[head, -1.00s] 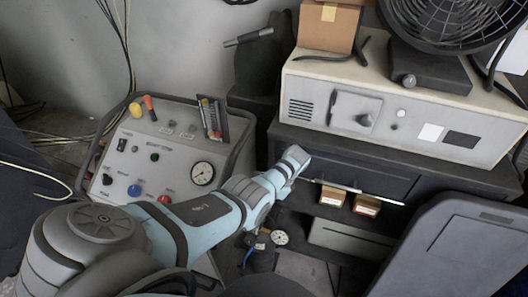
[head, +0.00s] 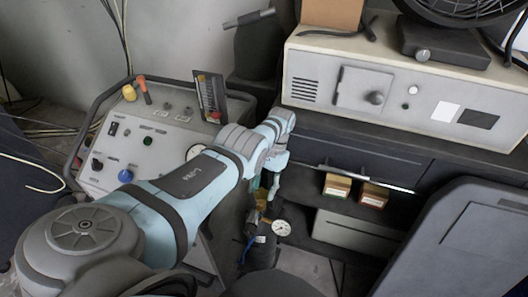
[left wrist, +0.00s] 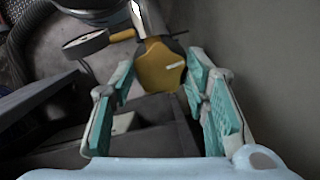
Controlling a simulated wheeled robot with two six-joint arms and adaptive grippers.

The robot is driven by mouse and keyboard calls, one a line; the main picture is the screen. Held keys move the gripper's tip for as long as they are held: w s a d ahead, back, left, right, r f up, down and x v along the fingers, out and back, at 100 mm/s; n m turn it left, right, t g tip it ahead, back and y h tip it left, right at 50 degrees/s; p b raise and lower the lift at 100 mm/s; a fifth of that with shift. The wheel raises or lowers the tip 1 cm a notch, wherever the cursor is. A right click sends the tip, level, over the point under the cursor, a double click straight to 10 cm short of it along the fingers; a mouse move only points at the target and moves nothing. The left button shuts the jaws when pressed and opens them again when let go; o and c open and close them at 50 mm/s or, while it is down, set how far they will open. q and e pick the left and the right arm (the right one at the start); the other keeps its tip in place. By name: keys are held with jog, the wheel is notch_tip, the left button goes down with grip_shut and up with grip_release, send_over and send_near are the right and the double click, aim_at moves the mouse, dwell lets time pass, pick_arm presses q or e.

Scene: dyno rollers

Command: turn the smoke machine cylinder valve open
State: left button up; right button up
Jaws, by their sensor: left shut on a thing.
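The smoke machine cylinder (head: 262,256) stands dark and upright on the floor below the bench, with a round pressure gauge (head: 281,227) near its top. In the left wrist view, a yellow brass valve part (left wrist: 160,66) with a small pale mark lies between the finger pads, and the gauge (left wrist: 86,43) is at its left. My left gripper (head: 263,186) points down over the cylinder top, partly hidden by my wrist. How far the valve is turned cannot be told. My right gripper is not in view.
A control panel (head: 150,157) with knobs and a tube frame stands left, partly behind my arm. A beige machine (head: 320,72) sits on the dark bench. Small boxes (head: 338,185) lie on the shelf right of the cylinder. A grey panel (head: 465,235) stands at the right.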

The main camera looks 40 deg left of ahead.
pick_arm(q)
jog(key=n+h, duration=0.1)
jog(key=n, duration=0.2)
jog(key=shift+a+n+t, duration=0.15)
jog(key=shift+n+t, duration=0.15)
jog(key=shift+a+n+t+h+p, duration=0.15)
jog(key=shift+n+h+p, duration=0.2)
jog(key=shift+n, duration=0.5)
jog(key=shift+n+t+h+p, duration=0.2)
jog(key=shift+n+h, duration=0.15)
jog(key=shift+n, duration=0.5)
jog(key=o, duration=1.2)
jog(key=shift+s, duration=0.1)
